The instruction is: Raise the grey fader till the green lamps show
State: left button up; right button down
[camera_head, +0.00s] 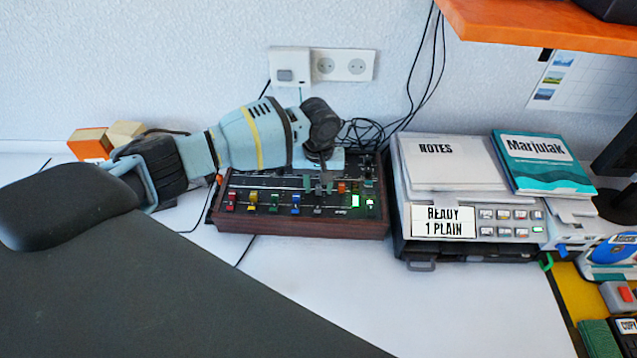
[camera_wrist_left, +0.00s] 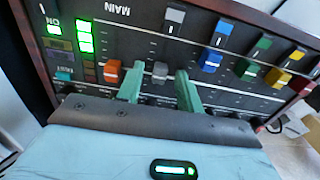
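The mixer (camera_head: 300,225) is a dark panel in a brown wooden case on the white desk. My left gripper (camera_head: 318,188) reaches down over its right half. In the left wrist view the gripper's (camera_wrist_left: 160,85) two green fingers stand on either side of the grey fader (camera_wrist_left: 160,71), with small gaps showing; it is open. The grey fader stands about level with the orange fader (camera_wrist_left: 112,71) beside it. A column of green lamps (camera_wrist_left: 85,36) is lit, and they glow in the head view too (camera_head: 355,200). My right gripper is not in view.
Blue (camera_wrist_left: 210,63), green (camera_wrist_left: 245,69) and further coloured faders line the panel beside the grey one. Black cables (camera_head: 365,133) lie behind.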

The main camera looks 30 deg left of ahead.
aim_at(319, 188)
pick_arm(q)
jog(key=shift+r+p, duration=0.5)
jog(key=shift+r, duration=3.4)
